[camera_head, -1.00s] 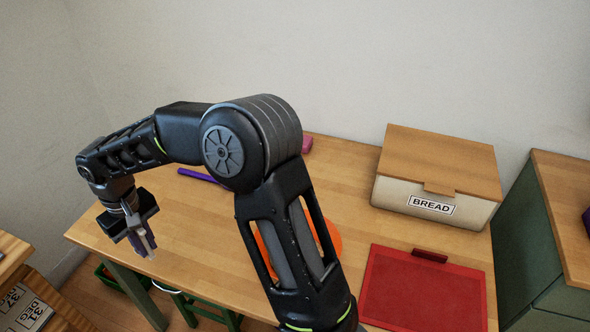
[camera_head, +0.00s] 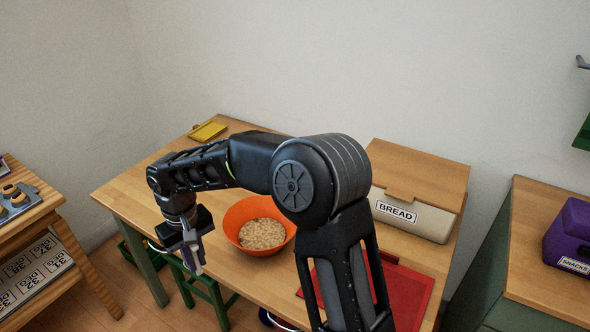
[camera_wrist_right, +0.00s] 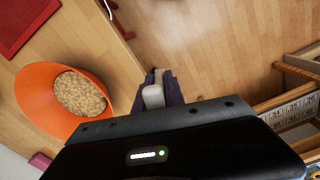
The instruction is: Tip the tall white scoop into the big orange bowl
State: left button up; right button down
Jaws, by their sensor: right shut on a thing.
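The big orange bowl (camera_head: 235,221) stands on the wooden table, filled with pale beige pieces. It also shows at the left of the right wrist view (camera_wrist_right: 35,98). My right gripper (camera_head: 194,262) points down just off the table's front edge, left of the bowl and apart from it. It is shut on a slim whitish thing (camera_wrist_right: 153,96), seemingly the tall white scoop; its shape is mostly hidden by the fingers, and I cannot tell whether it holds anything. My left gripper is not in view.
A cream bread box (camera_head: 410,216) with a wooden lid and a red board (camera_head: 408,290) are right of my arm. A yellow item (camera_head: 208,131) lies at the table's back left. A green stool (camera_head: 205,290) stands below the front edge.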

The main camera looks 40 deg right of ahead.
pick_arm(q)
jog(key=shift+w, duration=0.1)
pick_arm(e)
jog(key=shift+w, duration=0.1)
